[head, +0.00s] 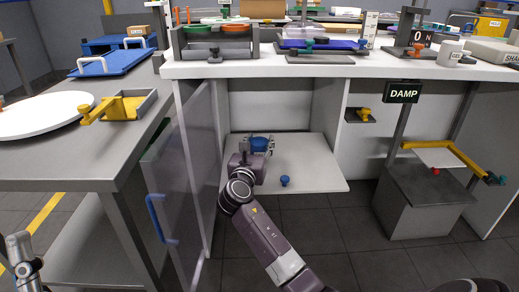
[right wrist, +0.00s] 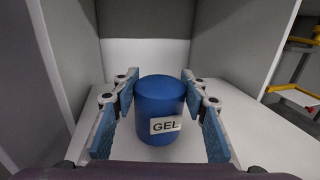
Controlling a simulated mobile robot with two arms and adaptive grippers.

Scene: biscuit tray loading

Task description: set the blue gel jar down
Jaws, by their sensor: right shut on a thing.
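The blue gel jar (right wrist: 160,108), with a white GEL label, is upright between the blue finger pads of my right gripper (right wrist: 160,120) in the right wrist view. In the head view the jar (head: 259,144) shows just beyond my right gripper (head: 258,150), which is shut on it. They are at the white shelf board (head: 315,174) of the open cabinet under the counter. Whether the jar's base touches the board is hidden. A grey jointed part of my left arm or gripper (head: 24,266) shows at the lower left edge; its jaw state is unclear.
A small blue knob-like thing (head: 285,181) is on the board, right of my gripper. The cabinet door (head: 188,165) stands open on the left. A grey box (head: 420,207) below a DAMP sign (head: 403,93) stands to the right. The board's right part is clear.

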